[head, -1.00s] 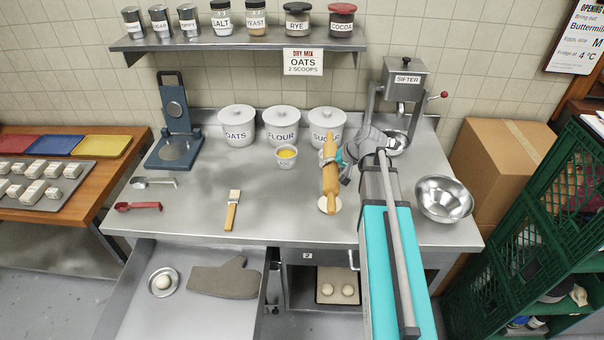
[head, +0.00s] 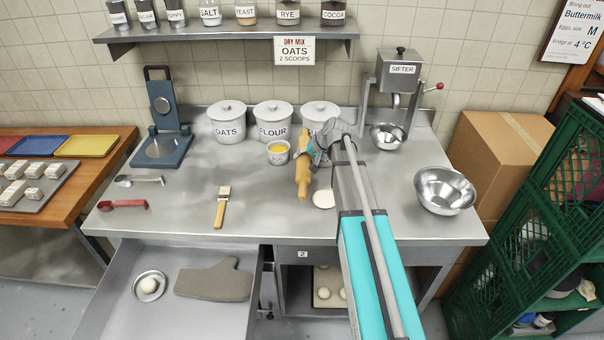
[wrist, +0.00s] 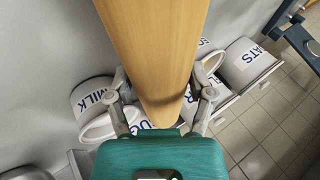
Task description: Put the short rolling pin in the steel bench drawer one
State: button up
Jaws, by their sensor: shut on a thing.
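The short rolling pin (head: 303,178) is light wood and hangs above the bench top, left of a pale round disc. My gripper (head: 318,154) is shut on it. In the wrist view, the pin (wrist: 155,45) lies between the two fingers of my gripper (wrist: 165,95), its far end out of frame. A steel drawer (head: 213,318) stands pulled out at the lower left of the bench, below and left of the pin. I see no number on it. It holds a grey oven mitt (head: 214,281) and a small bowl with a pale round thing, with bare floor in front.
The steel bench (head: 160,222) holds a brush (head: 222,208), a yellow-filled cup (head: 278,153), white canisters (head: 273,122), a blue press (head: 162,150) and a steel bowl (head: 445,190). An opening under label 2 (head: 303,254) holds dough balls. Green crates (head: 530,230) stand right.

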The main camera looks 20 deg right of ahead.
jog(key=shift+w+a+f, duration=0.15)
jog(key=shift+w+f, duration=0.3)
jog(key=shift+f, duration=0.05)
jog(key=shift+f+b, duration=0.1)
jog(key=shift+b, duration=0.25)
jog(key=shift+w+a+f+b, duration=0.1)
jog(key=shift+w+f+b, duration=0.25)
jog(key=shift+f+b, duration=1.55)
jog(key=shift+f, duration=0.05)
jog(key=shift+f, duration=0.15)
jog(key=o, duration=1.3)
jog(key=shift+r, duration=0.25)
